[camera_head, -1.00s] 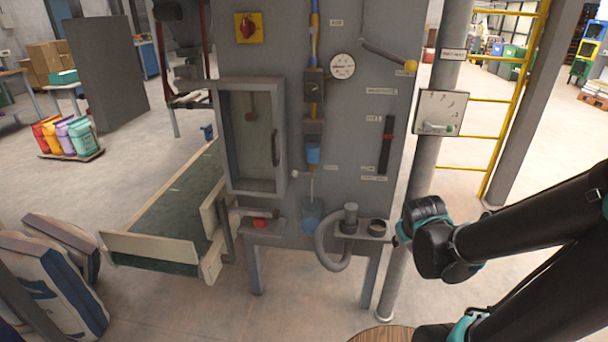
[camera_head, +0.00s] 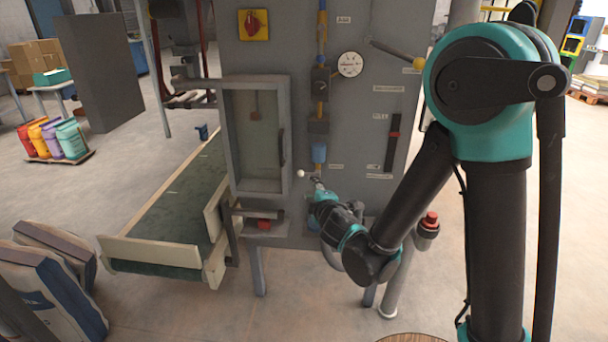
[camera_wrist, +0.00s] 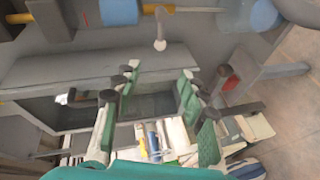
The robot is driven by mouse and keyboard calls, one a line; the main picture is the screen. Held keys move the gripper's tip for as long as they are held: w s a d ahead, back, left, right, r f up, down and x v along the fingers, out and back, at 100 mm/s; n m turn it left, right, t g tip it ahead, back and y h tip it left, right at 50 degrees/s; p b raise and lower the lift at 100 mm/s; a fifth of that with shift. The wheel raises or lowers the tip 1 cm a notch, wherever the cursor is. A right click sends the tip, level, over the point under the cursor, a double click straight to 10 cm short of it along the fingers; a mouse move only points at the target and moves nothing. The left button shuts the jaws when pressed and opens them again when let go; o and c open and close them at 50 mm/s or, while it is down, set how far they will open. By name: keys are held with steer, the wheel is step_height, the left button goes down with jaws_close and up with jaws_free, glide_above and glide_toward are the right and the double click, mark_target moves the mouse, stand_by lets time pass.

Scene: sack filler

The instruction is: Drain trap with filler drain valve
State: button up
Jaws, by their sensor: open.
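The blue trap bowl (camera_head: 319,152) hangs below the yellow and blue pipe on the grey cabinet front; it also shows at the top of the wrist view (camera_wrist: 118,12). The drain valve's short lever ends in a pale round knob (camera_head: 300,174), just below and left of the trap. In the wrist view the knob (camera_wrist: 160,45) lies beyond my fingertips. My gripper (camera_head: 317,182) is open and empty, close to the right of the knob in the head view. In the wrist view its green fingers (camera_wrist: 159,85) are spread, with no contact visible. A blue cup (camera_wrist: 262,14) shows below the drain.
A framed glass window (camera_head: 258,135) stands left of the valve. A yellow-knobbed lever (camera_head: 418,64) and pressure gauge (camera_head: 350,64) are higher up. A green conveyor (camera_head: 180,210) with pale side boards lies left. My arm hides the cabinet's lower right.

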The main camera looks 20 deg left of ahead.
mark_target(302, 174)
steer(key=x, duration=1.6)
steer(key=shift+w+f, duration=0.1)
steer(key=shift+w, duration=0.2)
jaws_close()
